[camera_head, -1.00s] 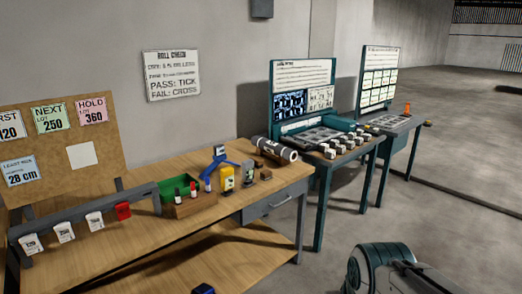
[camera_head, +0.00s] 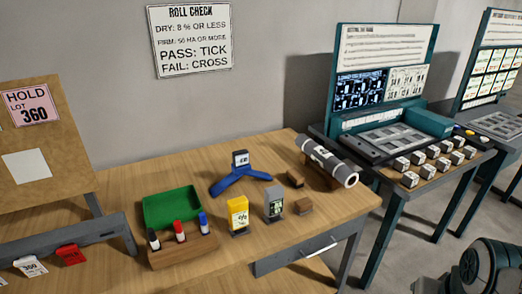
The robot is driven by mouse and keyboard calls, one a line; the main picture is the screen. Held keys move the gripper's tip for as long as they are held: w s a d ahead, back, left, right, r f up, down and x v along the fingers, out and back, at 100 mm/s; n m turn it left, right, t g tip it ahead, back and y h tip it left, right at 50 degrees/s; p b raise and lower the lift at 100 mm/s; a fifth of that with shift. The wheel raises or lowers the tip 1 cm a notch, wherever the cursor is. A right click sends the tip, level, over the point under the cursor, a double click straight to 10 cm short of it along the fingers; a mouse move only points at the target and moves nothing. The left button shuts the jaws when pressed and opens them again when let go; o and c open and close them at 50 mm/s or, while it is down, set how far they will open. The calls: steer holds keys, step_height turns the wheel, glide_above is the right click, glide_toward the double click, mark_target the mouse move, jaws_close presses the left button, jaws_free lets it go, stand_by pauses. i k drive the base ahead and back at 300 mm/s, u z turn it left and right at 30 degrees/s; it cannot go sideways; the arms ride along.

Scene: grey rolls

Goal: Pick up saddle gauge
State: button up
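A blue gauge (camera_head: 240,178) with spread legs and a small display on top stands on the wooden workbench (camera_head: 120,195). It looks like the saddle gauge. It is upright, left of a grey roll (camera_head: 328,160) and behind a yellow meter (camera_head: 238,213) and a grey meter (camera_head: 274,204). Nothing is touching it from above. My gripper is not in view; only a dark, rounded part of my arm shows at the lower right corner.
A green tray (camera_head: 172,205) and a wooden holder (camera_head: 183,250) with three markers stand left of the meters. A teal station (camera_head: 385,75) with several small boxes stands to the right. Bench wood around the blue gauge is mostly clear.

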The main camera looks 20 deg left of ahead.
mark_target(240, 165)
steer(key=u, duration=0.8)
steer(key=i, duration=1.35)
steer(key=u, duration=0.85)
